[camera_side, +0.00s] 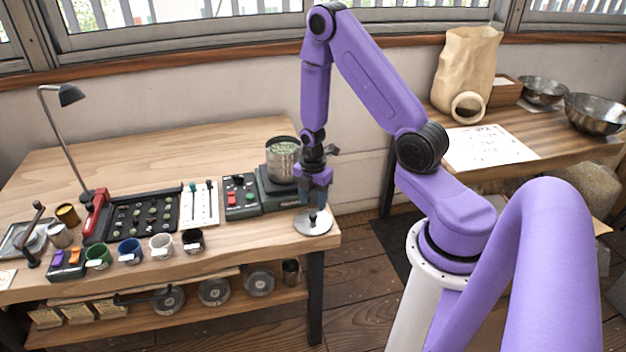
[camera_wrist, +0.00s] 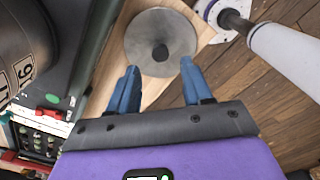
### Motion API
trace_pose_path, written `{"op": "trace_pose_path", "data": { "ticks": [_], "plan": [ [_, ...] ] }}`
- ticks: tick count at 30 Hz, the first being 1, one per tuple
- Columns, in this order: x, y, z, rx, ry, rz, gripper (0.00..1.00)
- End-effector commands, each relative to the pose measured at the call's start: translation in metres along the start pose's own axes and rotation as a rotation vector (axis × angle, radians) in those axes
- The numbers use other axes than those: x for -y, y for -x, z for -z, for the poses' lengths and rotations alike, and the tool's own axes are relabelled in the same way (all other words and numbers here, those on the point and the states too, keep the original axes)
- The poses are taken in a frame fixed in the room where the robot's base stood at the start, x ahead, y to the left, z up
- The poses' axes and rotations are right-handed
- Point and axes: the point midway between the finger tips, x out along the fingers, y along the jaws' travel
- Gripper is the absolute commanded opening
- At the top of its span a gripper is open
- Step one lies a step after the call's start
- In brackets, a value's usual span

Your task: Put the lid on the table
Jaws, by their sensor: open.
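The lid (camera_side: 313,223) is a round grey metal disc with a dark knob, lying flat on the table (camera_side: 225,268) near its front right corner. It also shows in the wrist view (camera_wrist: 140,42), with the black knob at its middle. My gripper (camera_side: 318,202) is just above the lid, pointing down. In the wrist view my gripper (camera_wrist: 159,84) has its two blue fingers apart, with nothing between them. The knob lies beyond the fingertips there. A metal pot (camera_side: 284,165) holding green beans stands open on a dark scale behind my gripper.
A control box (camera_side: 241,197) with red and green buttons stands left of the pot. A black sample tray (camera_side: 146,216), several small cups and a desk lamp (camera_side: 70,97) fill the table's left part. The table's right edge is close beside the lid.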

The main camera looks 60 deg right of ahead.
Motion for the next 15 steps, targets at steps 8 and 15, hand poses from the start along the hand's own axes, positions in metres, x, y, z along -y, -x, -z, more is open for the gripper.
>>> {"op": "trace_pose_path", "data": {
  "ticks": [8,15],
  "plan": [
    [0.000,0.041,0.000,0.000,0.000,-0.004,0.50],
    [0.000,0.065,0.000,0.000,0.000,-0.002,0.50]
  ]
}}
